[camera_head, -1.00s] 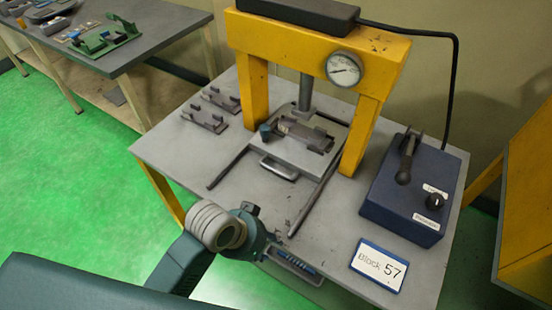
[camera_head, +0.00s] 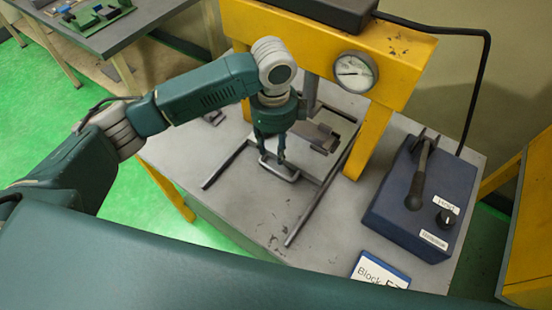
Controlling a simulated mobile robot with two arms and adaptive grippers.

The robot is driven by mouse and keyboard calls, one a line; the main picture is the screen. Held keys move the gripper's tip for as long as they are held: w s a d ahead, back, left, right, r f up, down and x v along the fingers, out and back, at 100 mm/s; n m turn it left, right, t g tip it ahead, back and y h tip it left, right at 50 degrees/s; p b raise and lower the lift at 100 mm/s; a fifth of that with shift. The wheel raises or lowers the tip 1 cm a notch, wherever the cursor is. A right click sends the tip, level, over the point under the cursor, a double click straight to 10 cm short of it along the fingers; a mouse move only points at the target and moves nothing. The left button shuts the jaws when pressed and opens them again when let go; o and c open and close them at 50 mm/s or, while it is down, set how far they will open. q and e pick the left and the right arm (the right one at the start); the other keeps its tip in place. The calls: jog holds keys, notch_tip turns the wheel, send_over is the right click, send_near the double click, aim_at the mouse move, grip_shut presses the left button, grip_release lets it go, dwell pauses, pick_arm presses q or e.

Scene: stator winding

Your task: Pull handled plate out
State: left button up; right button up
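I cannot tell whether the fingers touch the handle. The gripper and wrist hide part of the plate and part of the metal fixture (camera_head: 326,140) on it. My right gripper is not in view.
The yellow press frame (camera_head: 375,135) with its gauge (camera_head: 355,72) stands behind the plate. A blue control box (camera_head: 390,200) with a lever is at right. A "Block" sign (camera_head: 380,270) lies at the front. The table between the rails' front ends is clear.

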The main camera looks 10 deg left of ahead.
aim_at(274, 172)
pick_arm(q)
notch_tip(274, 172, down, 9)
jog(key=shift+a+f+p, duration=0.1)
jog(key=shift+f+p, duration=0.1)
jog(key=shift+p, duration=0.75)
jog(key=shift+f, duration=0.55)
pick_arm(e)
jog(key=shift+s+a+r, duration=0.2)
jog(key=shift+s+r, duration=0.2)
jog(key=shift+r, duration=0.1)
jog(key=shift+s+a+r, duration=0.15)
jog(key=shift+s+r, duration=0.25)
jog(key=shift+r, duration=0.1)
pick_arm(q)
jog(key=c, duration=0.9)
grip_shut()
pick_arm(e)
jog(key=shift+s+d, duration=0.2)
